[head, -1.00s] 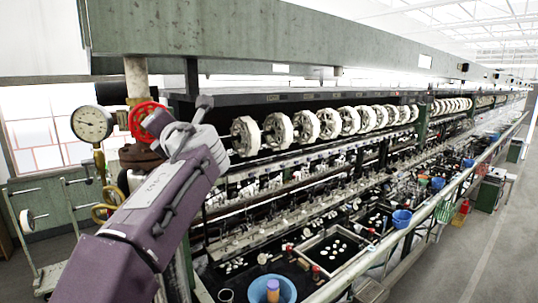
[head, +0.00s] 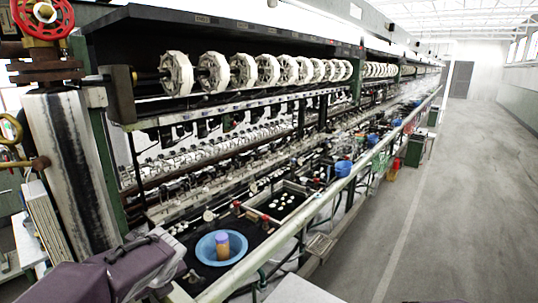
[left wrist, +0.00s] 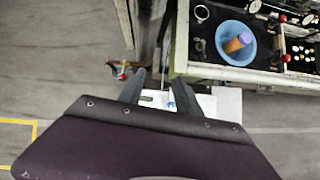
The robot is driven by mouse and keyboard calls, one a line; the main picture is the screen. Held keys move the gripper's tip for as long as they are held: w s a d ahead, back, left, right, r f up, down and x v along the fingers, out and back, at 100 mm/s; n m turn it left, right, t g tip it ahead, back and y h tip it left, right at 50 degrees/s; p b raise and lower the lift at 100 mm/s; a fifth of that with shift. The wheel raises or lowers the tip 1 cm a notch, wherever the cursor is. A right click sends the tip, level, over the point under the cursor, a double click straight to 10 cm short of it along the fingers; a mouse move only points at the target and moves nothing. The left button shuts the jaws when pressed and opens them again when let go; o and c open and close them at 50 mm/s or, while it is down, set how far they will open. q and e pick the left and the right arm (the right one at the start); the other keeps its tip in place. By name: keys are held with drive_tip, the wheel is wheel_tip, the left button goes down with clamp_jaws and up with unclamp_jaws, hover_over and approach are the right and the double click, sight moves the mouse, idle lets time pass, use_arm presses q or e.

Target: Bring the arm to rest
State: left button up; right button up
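The red valve wheel (head: 42,14) is at the top left of the head view, clear of the arm. My right gripper is not in view.
A blue bowl (head: 222,247) with an orange-brown cylinder (head: 222,244) stands at the bench's near end; the bowl also shows in the left wrist view (left wrist: 236,43). A long rail (head: 300,225) edges the bench. The aisle floor (head: 430,180) on the right is clear.

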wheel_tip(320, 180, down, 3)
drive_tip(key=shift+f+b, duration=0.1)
drive_tip(key=shift+b, duration=0.85)
use_arm(q)
drive_tip(key=s+d+f+n+g+h, duration=0.2)
drive_tip(key=s+d+f+n, duration=0.2)
drive_tip(key=n, duration=0.9)
drive_tip(key=s+d+f+n+g+h, duration=0.1)
drive_tip(key=s+d+f+n, duration=0.4)
drive_tip(key=s+f+n, duration=0.6)
wheel_tip(320, 180, down, 3)
drive_tip(key=n+h, duration=0.1)
drive_tip(key=n, duration=0.2)
drive_tip(key=shift+d+g+h, duration=0.3)
drive_tip(key=shift+g+h, duration=0.1)
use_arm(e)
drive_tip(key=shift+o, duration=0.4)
use_arm(q)
drive_tip(key=shift+r, duration=0.15)
